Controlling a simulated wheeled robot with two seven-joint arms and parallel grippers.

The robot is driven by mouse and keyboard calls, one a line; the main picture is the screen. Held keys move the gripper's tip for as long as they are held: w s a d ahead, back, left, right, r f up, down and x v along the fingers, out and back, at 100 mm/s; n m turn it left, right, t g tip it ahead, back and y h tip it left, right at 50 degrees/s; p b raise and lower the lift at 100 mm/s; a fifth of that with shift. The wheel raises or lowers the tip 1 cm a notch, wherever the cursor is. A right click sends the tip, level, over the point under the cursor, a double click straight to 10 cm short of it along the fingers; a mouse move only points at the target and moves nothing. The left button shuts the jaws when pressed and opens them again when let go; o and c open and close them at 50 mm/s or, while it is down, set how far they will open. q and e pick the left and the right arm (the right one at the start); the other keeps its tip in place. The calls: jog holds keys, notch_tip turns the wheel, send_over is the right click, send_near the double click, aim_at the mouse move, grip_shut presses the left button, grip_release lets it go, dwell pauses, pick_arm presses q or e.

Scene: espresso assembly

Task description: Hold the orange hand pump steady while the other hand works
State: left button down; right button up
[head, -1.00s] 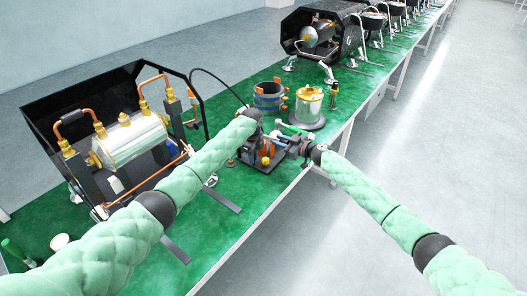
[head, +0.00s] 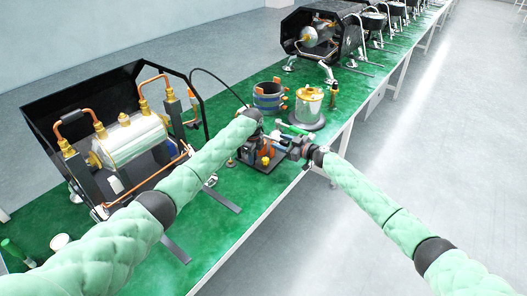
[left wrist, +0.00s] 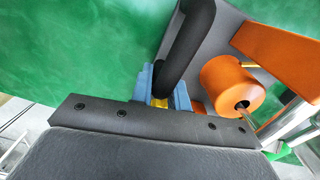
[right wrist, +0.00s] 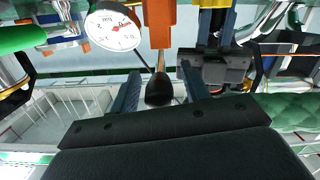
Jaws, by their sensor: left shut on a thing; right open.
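The orange hand pump (head: 266,152) stands on a small dark base plate on the green bench, partly hidden by my arms. In the left wrist view its orange body (left wrist: 230,85) is beside the fingers. My left gripper (head: 258,134) is at the pump; its blue fingers (left wrist: 163,92) are closed around a black bar (left wrist: 188,45) with a little yellow at its end. My right gripper (head: 293,149) is to the right of the pump. Its fingers (right wrist: 161,92) are open on either side of a dark knob (right wrist: 159,90) below an orange part (right wrist: 159,22).
A white-faced gauge (right wrist: 113,27) is near my right fingers. A dark ring-shaped vessel (head: 268,98) and a steel canister (head: 307,105) stand behind the pump. An open machine with a boiler (head: 135,138) is at left. The bench's front edge is close by.

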jog(key=shift+v, duration=2.15)
jog(key=v, duration=1.2)
jog(key=m+y, duration=0.1)
jog(key=m, duration=0.3)
send_near(289, 145)
jog(key=w+a+f, duration=0.1)
jog(key=w+a, duration=0.1)
jog(key=x, duration=1.1)
jog(key=shift+w+a+r, duration=0.1)
jog(key=shift+a+r, duration=0.05)
jog(key=shift+a, duration=0.15)
